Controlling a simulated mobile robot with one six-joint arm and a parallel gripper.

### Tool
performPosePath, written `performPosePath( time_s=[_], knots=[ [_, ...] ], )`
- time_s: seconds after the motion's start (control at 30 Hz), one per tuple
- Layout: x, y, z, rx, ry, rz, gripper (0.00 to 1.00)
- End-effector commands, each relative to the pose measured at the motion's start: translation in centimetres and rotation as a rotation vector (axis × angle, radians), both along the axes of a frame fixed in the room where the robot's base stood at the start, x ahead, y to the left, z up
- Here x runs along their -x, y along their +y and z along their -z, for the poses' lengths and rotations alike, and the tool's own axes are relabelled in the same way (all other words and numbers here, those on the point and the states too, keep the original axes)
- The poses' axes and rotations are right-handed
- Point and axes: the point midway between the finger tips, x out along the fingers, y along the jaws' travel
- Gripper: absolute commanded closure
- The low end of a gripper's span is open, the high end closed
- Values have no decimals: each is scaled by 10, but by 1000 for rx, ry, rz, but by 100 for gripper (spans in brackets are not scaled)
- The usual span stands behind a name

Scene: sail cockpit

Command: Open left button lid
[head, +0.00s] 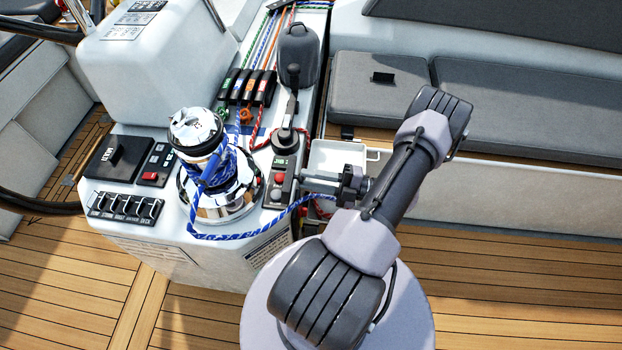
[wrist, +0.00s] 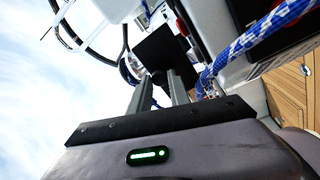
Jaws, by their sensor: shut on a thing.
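A button panel (head: 280,184) with a red button (head: 279,178) and a label above it stands on the white console right of the winch. My gripper (head: 312,180) reaches in from the right, its tips close beside this panel. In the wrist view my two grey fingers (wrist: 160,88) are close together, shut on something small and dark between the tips. I cannot tell clearly whether this is the left button lid. A second panel with a red button (head: 150,176) sits left of the winch, beside a black plate (head: 118,160).
The silver winch (head: 218,190) with blue-white rope (head: 232,236) stands left of my gripper; the rope also shows close by in the wrist view (wrist: 255,38). A black lever (head: 291,106) rises behind the panel. A white open bin (head: 343,156) lies behind my gripper.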

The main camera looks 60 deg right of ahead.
Motion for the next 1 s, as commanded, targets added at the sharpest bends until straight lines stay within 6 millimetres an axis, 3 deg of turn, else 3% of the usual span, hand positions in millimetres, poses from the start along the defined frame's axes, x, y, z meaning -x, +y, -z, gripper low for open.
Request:
performPosePath(
  time_s=[0.03, 0.07, 0.1, 0.63, 0.77, 1.0],
  knots=[
    [-1, 0, 1, 0, 1, 0, 100],
    [-1, 0, 1, 0, 1, 0, 75],
    [0, 0, 1, 0, 1, 0, 68],
    [6, -3, 0, 1, 0, 2, 68],
    [30, -12, 3, 1, 1, 5, 68],
    [103, -38, 14, 3, 1, 5, 68]
  ],
)
